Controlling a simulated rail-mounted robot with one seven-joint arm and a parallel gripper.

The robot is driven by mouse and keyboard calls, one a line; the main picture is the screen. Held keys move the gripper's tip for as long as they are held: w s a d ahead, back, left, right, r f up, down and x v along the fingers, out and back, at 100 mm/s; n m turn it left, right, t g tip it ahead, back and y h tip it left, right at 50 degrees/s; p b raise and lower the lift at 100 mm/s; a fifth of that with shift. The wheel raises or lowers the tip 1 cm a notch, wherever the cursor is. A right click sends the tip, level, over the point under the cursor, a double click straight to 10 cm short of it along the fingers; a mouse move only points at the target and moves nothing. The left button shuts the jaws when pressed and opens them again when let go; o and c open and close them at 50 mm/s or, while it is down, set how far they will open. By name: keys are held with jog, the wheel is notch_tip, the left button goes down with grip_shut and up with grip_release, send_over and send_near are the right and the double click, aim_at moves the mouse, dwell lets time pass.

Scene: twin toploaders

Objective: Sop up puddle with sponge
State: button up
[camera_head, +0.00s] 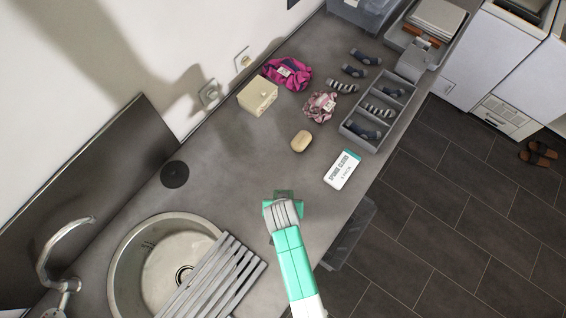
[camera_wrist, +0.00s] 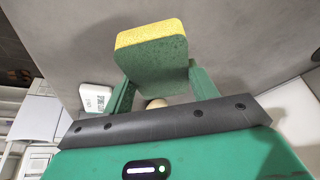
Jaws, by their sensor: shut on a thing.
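My gripper (camera_wrist: 163,88) is shut on a sponge (camera_wrist: 152,52), green with a yellow layer, whose sides sit between the two green fingers. In the head view my gripper (camera_head: 284,206) is over the grey counter (camera_head: 235,180), right of the sink; only a dark green edge of the sponge (camera_head: 284,193) shows past it. I cannot tell whether the sponge touches a surface. I cannot make out a puddle in either view.
A round sink (camera_head: 130,265) with a slatted rack (camera_head: 215,280) lies left of my gripper. A white-and-teal pack (camera_head: 342,169), a tan soap-like block (camera_head: 301,141), a cream box (camera_head: 257,95), pink cloth (camera_head: 287,74) and a grey sock tray (camera_head: 378,110) stand beyond.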

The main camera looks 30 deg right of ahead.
notch_tip(320, 180, up, 4)
jog(key=p, duration=0.3)
jog(key=shift+r, duration=1.4)
